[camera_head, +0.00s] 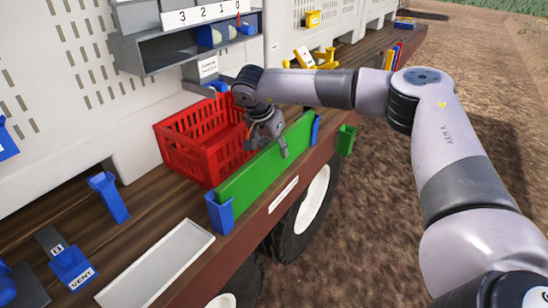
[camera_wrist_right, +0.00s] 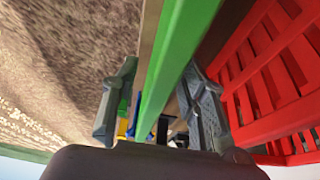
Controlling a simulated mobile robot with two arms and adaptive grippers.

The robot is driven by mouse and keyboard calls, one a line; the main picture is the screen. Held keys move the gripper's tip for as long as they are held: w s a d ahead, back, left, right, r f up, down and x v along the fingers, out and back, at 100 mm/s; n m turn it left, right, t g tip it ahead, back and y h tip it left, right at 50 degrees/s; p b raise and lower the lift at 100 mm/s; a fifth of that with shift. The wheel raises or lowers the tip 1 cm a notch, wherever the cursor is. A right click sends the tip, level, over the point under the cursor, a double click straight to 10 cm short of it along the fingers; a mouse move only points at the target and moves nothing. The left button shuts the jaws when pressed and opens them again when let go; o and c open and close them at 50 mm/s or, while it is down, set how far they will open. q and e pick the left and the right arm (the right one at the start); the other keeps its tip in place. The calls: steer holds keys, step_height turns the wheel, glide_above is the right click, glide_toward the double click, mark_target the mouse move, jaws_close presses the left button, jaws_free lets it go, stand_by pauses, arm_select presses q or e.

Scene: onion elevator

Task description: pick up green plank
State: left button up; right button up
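The green plank (camera_head: 262,172) stands on its long edge along the outer edge of the wooden deck. A blue holder (camera_head: 219,212) is at its near end and another blue holder (camera_head: 315,130) at its far end. My right gripper (camera_head: 268,143) is at the plank's top edge, past its middle. In the right wrist view the plank (camera_wrist_right: 172,62) runs between the two open fingers (camera_wrist_right: 157,85). A gap shows between the plank and the left finger; the right finger is close to it, and contact is unclear. My left gripper is not in view.
A red crate (camera_head: 183,150) stands just behind the plank, close to the right gripper. A grey tray (camera_head: 160,262) lies on the near deck. A blue bracket (camera_head: 108,197) stands to the left. A green holder (camera_head: 346,139) hangs outside the deck edge.

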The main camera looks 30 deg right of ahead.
steer(key=shift+c, duration=0.5)
jaws_close()
steer(key=shift+r, duration=0.1)
stand_by(0.3)
